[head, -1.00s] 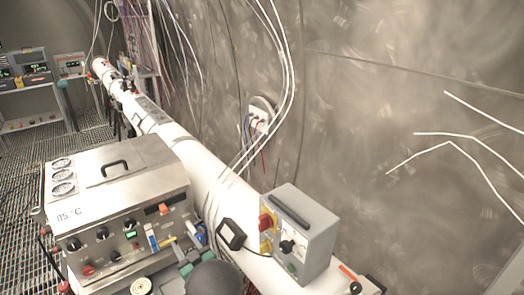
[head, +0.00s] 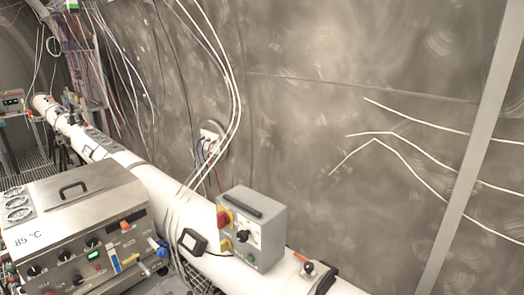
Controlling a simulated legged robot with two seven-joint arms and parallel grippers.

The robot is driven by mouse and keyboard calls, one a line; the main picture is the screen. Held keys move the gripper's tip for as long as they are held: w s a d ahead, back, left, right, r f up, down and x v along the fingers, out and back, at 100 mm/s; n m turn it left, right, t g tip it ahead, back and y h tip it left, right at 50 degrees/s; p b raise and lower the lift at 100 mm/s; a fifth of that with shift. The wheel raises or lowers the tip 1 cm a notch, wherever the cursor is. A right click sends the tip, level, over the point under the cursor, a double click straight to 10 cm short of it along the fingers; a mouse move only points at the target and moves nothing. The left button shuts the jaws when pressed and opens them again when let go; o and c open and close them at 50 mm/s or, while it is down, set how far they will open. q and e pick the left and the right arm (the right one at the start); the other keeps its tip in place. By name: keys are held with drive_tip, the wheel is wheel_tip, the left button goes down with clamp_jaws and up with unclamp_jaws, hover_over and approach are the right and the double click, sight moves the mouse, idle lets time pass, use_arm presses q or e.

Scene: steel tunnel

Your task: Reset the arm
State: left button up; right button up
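Neither of my grippers can be made out in the head view. A grey control box (head: 251,228) sits on the white pipe (head: 150,180), with a red knob on a yellow plate (head: 224,218) and a black rotary switch (head: 240,237) on its front. To its right on the pipe is a small fitting with a red tip and a black handle (head: 314,274). A steel unit (head: 80,228) marked 85 °C stands at the lower left, with a black top handle, round gauges and several knobs. Its lower edge is cut off by the frame.
The curved steel tunnel wall (head: 310,120) runs behind the pipe. A grey post (head: 478,150) stands at the right. Grated floor (head: 30,160) shows at the far left.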

use_arm(q)
drive_tip(key=s+d+f+m+g+h+b, duration=0.2)
drive_tip(key=s+d+m, duration=0.1)
drive_tip(key=s, duration=0.6)
drive_tip(key=s+d+f+m+g+h+b, duration=0.2)
drive_tip(key=s+d, duration=0.4)
drive_tip(key=s, duration=0.4)
drive_tip(key=s+d+f+m+g+h+b, duration=0.2)
drive_tip(key=s+d+m+g+h+b, duration=0.1)
drive_tip(key=s, duration=0.7)
drive_tip(key=shift+d+f+m+g+h, duration=0.35)
drive_tip(key=shift+d+m+g+h, duration=0.2)
drive_tip(key=shift+d+g, duration=0.2)
drive_tip(key=shift+s+a, duration=0.15)
drive_tip(key=shift+a, duration=0.15)
drive_tip(key=shift+d, duration=0.25)
drive_tip(key=shift+a, duration=0.1)
idle(3.7)
